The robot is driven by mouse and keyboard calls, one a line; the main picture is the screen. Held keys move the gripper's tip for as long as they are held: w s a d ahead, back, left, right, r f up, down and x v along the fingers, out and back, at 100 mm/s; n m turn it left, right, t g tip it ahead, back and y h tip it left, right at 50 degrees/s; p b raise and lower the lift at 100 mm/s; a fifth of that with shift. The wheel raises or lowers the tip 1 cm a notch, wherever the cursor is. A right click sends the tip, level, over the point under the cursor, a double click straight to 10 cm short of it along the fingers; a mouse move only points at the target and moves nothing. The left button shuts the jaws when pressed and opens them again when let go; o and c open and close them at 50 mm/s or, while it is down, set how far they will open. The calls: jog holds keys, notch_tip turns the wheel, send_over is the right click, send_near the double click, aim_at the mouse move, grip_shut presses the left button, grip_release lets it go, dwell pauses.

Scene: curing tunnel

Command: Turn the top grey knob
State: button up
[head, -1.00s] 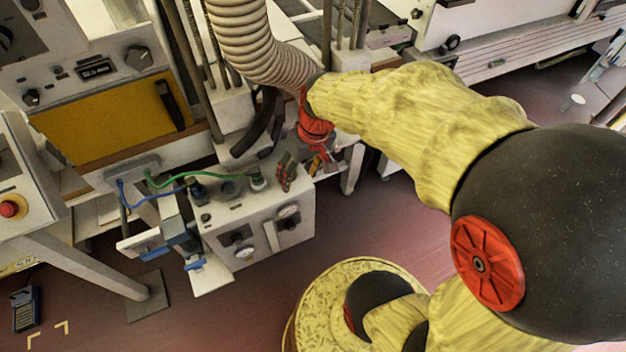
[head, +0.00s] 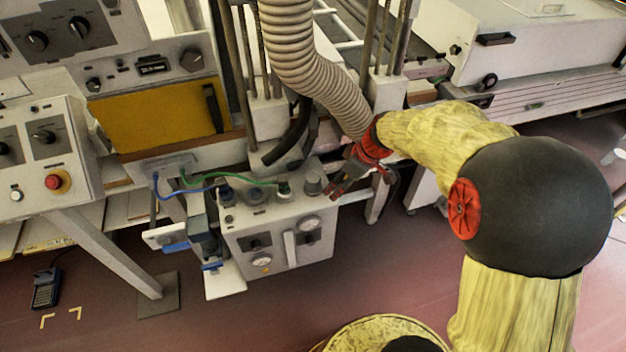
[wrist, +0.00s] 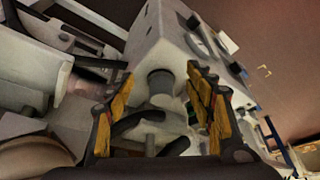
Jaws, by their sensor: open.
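A short grey knob (head: 313,180) stands on the top face of a pale box (head: 275,221), near its back right corner. In the wrist view the grey knob (wrist: 160,82) rises from the box top, between the two fingers in the picture. My gripper (head: 340,178) is just right of the knob in the head view, with its fingers pointing left and down towards it. My gripper (wrist: 159,74) is open, with yellow pads either side of the knob. I see no clear contact, and the exact gap cannot be told.
A ribbed hose (head: 302,60) hangs behind the box, close to my gripper. Green (head: 235,182) and blue cables run to the box top. A console with a red button (head: 55,182) stands at left. Open floor (head: 330,290) lies in front.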

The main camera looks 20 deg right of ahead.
aim_at(313, 178)
jog(key=w+a, duration=0.1)
jog(key=w, duration=0.1)
jog(key=w+a+b, duration=0.1)
jog(key=a, duration=0.1)
jog(key=w+a, duration=0.1)
jog(key=w, duration=0.1)
jog(key=shift+w+a+f, duration=0.15)
jog(key=shift+w+a, duration=0.1)
jog(key=shift+w, duration=0.05)
jog(key=b+x, duration=0.2)
jog(key=x, duration=0.1)
jog(key=shift+w+a+f, duration=0.15)
jog(key=shift+w+f, duration=0.05)
jog(key=shift+w, duration=0.05)
jog(key=shift+w+a+f, duration=0.2)
jog(key=shift+f, duration=0.4)
jog(key=shift+c, duration=0.6)
jog(key=c, duration=1)
